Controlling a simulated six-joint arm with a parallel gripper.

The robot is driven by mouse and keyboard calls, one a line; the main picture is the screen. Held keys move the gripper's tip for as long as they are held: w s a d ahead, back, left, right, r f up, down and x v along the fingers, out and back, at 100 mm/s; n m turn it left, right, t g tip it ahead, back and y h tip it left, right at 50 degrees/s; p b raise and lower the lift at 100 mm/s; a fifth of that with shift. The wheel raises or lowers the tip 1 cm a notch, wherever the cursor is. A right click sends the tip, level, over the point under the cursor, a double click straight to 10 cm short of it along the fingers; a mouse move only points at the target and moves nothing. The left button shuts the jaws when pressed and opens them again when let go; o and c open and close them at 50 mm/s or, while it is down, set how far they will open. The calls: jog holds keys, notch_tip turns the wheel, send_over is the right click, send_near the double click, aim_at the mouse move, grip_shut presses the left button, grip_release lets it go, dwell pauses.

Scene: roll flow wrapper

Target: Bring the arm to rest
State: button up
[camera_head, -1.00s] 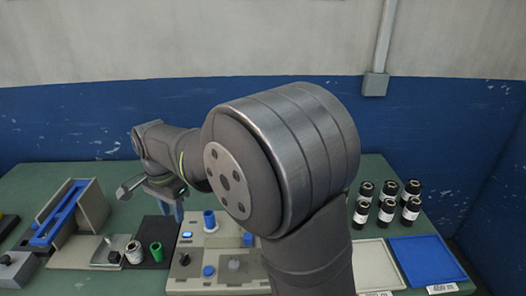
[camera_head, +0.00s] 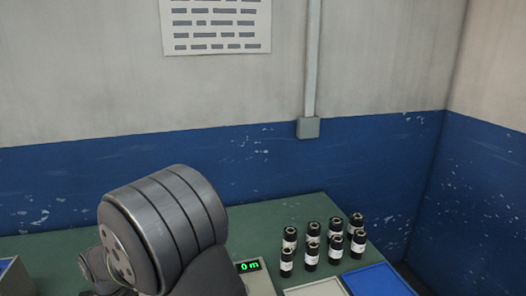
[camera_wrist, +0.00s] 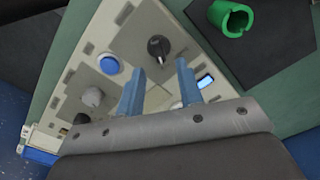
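My gripper (camera_wrist: 160,88) shows in the wrist view with its two blue fingers apart and nothing between them. It is over a light grey control panel (camera_wrist: 128,28) with a blue button (camera_wrist: 108,65), a black knob (camera_wrist: 158,47), a grey knob (camera_wrist: 92,97) and a small lit blue display (camera_wrist: 206,82). I cannot tell its height above the panel. In the head view, a large dark joint of my arm fills the lower left, and the gripper is out of the frame.
A green sleeve (camera_wrist: 231,19) lies on a black mat (camera_wrist: 270,55) beside the panel. Several black bottles with white labels (camera_head: 312,245) stand on the green table (camera_head: 262,215). A white tray (camera_head: 316,288) and a blue tray (camera_head: 378,280) are in front. A "0 m" readout (camera_head: 249,266) glows green.

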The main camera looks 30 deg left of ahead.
jog(key=shift+f, duration=1.95)
notch_tip(320, 180, up, 18)
notch_tip(320, 180, down, 18)
jog(key=shift+r, duration=0.25)
jog(key=shift+f, duration=0.35)
jog(key=n, duration=0.6)
jog(key=shift+s+a+r, duration=0.1)
jog(key=shift+a, duration=0.05)
jog(key=n, duration=0.6)
jog(key=shift+s, duration=0.15)
jog(key=shift+a+r, duration=0.1)
jog(key=shift+r, duration=1.3)
